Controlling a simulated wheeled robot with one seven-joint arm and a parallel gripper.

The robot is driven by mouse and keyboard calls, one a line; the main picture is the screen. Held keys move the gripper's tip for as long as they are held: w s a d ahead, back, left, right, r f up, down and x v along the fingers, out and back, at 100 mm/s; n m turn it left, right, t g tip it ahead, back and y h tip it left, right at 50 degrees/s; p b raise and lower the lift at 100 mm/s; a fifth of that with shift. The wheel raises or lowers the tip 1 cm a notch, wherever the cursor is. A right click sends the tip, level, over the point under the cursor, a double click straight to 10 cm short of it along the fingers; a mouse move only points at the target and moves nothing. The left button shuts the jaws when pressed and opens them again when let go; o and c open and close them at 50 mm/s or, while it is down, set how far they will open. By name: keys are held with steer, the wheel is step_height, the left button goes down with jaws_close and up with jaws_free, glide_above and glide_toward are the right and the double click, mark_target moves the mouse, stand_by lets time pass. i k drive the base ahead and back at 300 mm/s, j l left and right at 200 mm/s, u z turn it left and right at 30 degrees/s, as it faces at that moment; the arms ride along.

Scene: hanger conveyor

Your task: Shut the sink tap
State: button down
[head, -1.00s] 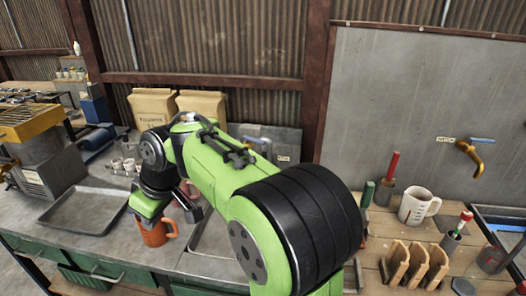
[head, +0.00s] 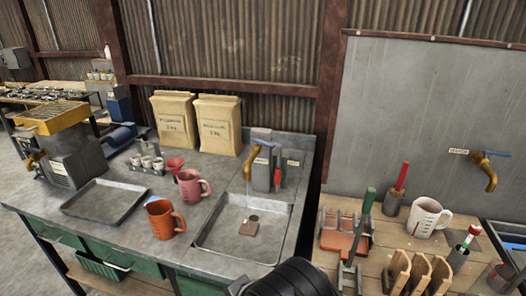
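The sink (head: 208,240) is a shallow metal basin set in the grey counter. Its yellow tap (head: 249,163) stands at the back edge, with a blue lever (head: 263,143) on top pointing to the right. A faint pale streak below the spout looks like running water, but it is too thin to be sure. My gripper is out of view; only a dark part of my arm shows at the bottom edge.
An orange mug (head: 165,220) and a pink mug (head: 192,187) stand left of the sink, near an empty tray (head: 104,202). Paper sacks (head: 217,124) stand behind. A second yellow tap (head: 490,173) is on the right wall panel, above a wooden bench with a white mug (head: 428,217).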

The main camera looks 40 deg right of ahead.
mark_target(258, 140)
steer(key=i+j+z, duration=0.2)
steer(key=i+j, duration=0.55)
